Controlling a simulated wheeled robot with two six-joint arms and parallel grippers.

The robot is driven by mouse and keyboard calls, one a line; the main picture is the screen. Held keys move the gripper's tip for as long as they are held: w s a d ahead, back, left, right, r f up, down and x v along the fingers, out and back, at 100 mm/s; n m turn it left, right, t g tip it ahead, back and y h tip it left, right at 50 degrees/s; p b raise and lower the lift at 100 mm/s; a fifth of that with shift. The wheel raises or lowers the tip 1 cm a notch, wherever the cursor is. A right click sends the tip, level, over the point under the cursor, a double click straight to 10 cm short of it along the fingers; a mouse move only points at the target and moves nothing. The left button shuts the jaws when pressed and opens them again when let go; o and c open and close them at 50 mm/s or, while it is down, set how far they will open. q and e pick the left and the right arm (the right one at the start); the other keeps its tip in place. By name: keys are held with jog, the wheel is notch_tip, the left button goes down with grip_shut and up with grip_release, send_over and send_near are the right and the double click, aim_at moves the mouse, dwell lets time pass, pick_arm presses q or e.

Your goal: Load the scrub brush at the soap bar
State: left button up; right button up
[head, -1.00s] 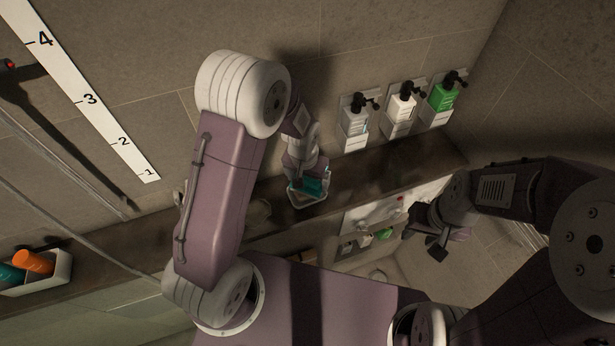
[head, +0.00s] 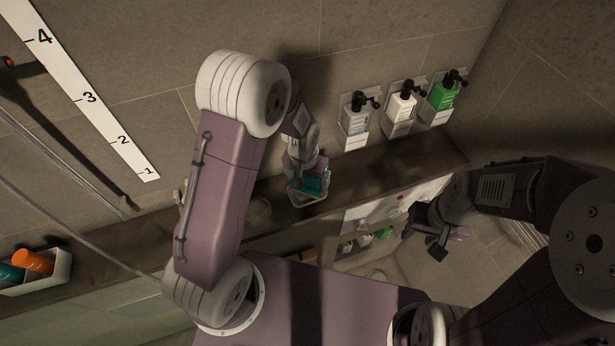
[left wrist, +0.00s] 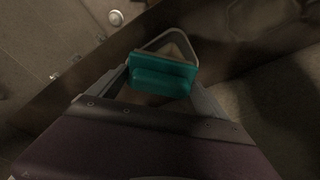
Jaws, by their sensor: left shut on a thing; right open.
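My left gripper (head: 306,178) is shut on the teal scrub brush (head: 315,186). The brush also shows between the fingers in the left wrist view (left wrist: 160,76). Brush and gripper are over a pale-rimmed dish (head: 308,203) on the dark shelf. The dish's rim also shows beyond the brush in the left wrist view (left wrist: 168,34). A dull tan surface shows inside the dish; I cannot tell whether it is the soap bar. The brush covers much of the dish, and contact below it is hidden. My right gripper (head: 435,240) is open and empty at the right.
Several pump bottles, clear (head: 355,122), white (head: 401,107) and green (head: 443,95), hang in wall holders behind the shelf (head: 395,172). A white tray (head: 45,281) with orange and teal items stands far left. A numbered strip (head: 91,100) is on the wall. The shelf right of the dish is clear.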

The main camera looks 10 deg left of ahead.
dwell(0.3)
pick_arm(q)
notch_tip(320, 180, up, 7)
jog(key=p, duration=0.6)
dwell(0.4)
